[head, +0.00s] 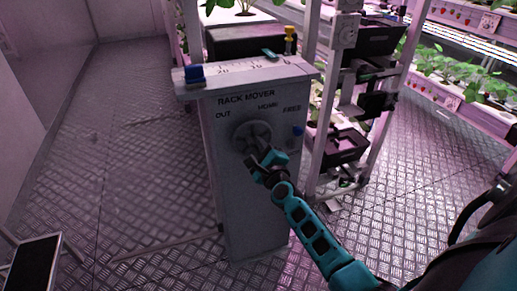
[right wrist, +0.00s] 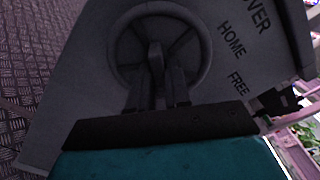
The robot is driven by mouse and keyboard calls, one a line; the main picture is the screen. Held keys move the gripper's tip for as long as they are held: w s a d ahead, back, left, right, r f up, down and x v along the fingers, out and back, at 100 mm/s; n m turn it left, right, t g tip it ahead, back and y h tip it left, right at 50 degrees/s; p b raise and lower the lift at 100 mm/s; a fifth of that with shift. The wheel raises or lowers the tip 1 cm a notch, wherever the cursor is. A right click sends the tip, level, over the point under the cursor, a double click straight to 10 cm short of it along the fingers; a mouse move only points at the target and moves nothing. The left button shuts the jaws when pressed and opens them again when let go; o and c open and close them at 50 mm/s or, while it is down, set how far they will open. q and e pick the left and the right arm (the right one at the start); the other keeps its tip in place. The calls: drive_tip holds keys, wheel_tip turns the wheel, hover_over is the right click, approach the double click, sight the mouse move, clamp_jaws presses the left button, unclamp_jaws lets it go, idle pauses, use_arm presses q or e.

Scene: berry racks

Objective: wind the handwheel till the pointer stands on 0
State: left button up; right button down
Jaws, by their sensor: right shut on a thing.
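The grey handwheel (head: 252,135) is on the front of a pale cabinet (head: 243,210) lettered RACK MOVER, with OUT, HOME and FREE above the wheel. My right gripper (head: 257,158) reaches the wheel's lower side. In the right wrist view its fingers (right wrist: 157,92) are shut on a small grip of the handwheel (right wrist: 201,40). A teal piece, which looks like the pointer (head: 270,55), sits at the back of the scale (head: 240,68) on the cabinet top, right of its middle. A 20 shows at the scale's left; the number by the pointer is too small to read. My left gripper is out of view.
A blue block (head: 194,75) sits at the cabinet top's left end, and a yellow-topped post (head: 289,40) stands behind its right part. Racks with black trays (head: 343,147) and plants stand close on the right.

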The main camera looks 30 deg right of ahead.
drive_tip(key=shift+r+m, duration=0.1)
drive_tip(key=shift+m, duration=0.3)
drive_tip(key=c, duration=1.2)
unclamp_jaws()
drive_tip(key=shift+o, duration=0.2)
drive_tip(key=v, duration=1.3)
drive_tip(key=shift+p, duration=0.35)
drive_tip(key=shift+w, duration=0.1)
